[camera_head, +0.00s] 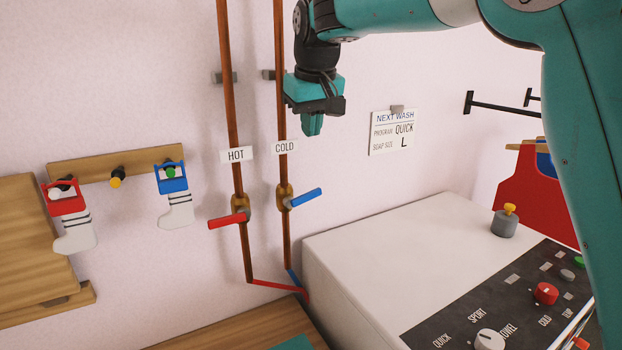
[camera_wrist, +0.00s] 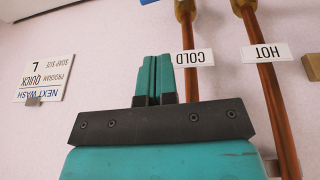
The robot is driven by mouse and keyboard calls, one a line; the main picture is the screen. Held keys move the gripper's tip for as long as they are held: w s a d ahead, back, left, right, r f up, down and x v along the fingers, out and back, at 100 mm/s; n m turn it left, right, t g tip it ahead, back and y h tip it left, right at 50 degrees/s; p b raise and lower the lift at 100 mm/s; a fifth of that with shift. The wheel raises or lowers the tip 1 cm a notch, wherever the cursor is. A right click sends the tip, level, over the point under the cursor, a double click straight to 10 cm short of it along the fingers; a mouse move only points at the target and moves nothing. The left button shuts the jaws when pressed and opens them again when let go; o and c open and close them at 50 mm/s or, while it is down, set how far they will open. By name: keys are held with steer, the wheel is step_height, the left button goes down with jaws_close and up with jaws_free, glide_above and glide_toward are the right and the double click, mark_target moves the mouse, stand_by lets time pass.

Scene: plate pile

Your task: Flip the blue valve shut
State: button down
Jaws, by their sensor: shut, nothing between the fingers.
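The blue valve handle (camera_head: 305,197) sits on the copper COLD pipe and sticks out to the right, tilted slightly upward, across the pipe's line. Its brass body (camera_head: 285,196) is on the pipe below the COLD label (camera_head: 285,147). In the wrist view a small piece of the blue handle (camera_wrist: 148,2) shows at the top edge. My gripper (camera_head: 312,125) is shut and empty, pointing down above and slightly right of the blue handle, apart from it. In the wrist view my gripper's fingers (camera_wrist: 154,80) are together beside the COLD pipe (camera_wrist: 188,45).
A red valve handle (camera_head: 228,220) on the HOT pipe (camera_head: 230,90) sticks out to the left. A white washing machine (camera_head: 385,235) stands below right. A wall note (camera_head: 393,132) hangs to the right. Socks hang from a peg rail (camera_head: 140,163) at left.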

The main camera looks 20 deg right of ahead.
mark_target(311, 193)
steer(key=p+x, duration=0.1)
steer(key=x, duration=0.3)
steer(key=p+x, duration=0.1)
steer(key=x, duration=0.3)
steer(key=s+p+x, duration=0.1)
steer(key=p+x, duration=0.1)
steer(key=x, duration=0.2)
steer(key=shift+w+d+f, duration=0.15)
steer(key=shift+d+f, duration=0.15)
steer(key=shift+f, duration=0.45)
